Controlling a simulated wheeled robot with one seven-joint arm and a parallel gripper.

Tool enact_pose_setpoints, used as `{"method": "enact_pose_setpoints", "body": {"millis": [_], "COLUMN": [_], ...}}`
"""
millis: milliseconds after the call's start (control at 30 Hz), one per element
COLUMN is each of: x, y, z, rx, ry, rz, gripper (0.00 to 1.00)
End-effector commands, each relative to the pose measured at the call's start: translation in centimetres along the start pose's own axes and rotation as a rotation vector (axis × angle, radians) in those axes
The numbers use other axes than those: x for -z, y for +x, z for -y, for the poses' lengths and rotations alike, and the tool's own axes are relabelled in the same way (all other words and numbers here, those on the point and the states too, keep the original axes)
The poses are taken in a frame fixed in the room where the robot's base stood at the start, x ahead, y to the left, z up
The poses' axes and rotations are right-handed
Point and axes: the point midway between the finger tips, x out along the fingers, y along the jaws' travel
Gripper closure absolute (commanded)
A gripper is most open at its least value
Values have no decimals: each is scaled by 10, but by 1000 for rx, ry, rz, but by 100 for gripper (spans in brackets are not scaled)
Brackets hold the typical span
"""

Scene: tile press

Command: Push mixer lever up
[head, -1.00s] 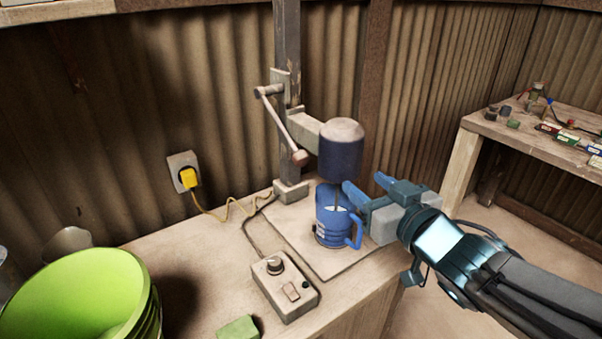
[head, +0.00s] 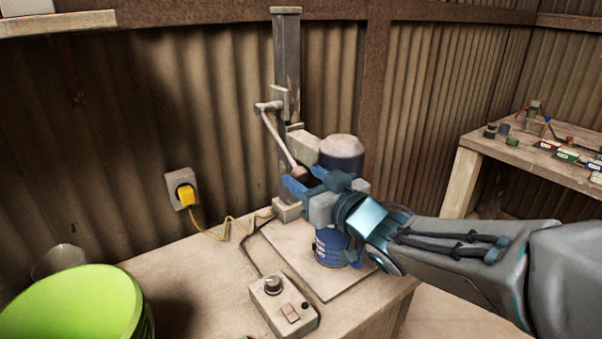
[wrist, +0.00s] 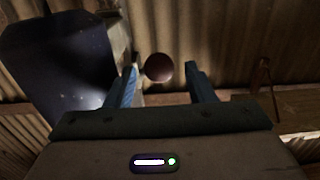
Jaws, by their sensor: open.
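The mixer lever (head: 277,140) is a pale rod that slants down from its pivot on the mixer post (head: 287,60) to a brown knob. My gripper (head: 295,183) is open at the lever's lower end in the head view. In the wrist view the round knob (wrist: 159,68) shows between and just beyond the two open fingers (wrist: 160,85). I cannot tell whether a finger touches it. The dark mixer head (head: 341,158) is behind my gripper and fills the upper left of the wrist view. The blue jug (head: 328,248) stands below the head, partly hidden by my gripper.
A control box (head: 284,306) with a dial sits at the front of the bench (head: 205,275). A green bucket (head: 75,305) is at the left. A yellow plug (head: 186,195) with its cable is on the wall. A second table (head: 500,150) stands at the right.

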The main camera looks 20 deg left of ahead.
Motion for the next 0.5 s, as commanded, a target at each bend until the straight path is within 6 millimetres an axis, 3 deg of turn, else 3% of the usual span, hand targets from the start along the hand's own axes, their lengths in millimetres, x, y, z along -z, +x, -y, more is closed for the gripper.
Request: {"method": "enact_pose_setpoints", "body": {"millis": [200,500], "x": [0,0], "y": [23,28], "z": [0,0], "rx": [-1,-1], "ry": [0,0], "rz": [-1,0], "gripper": [51,51]}}
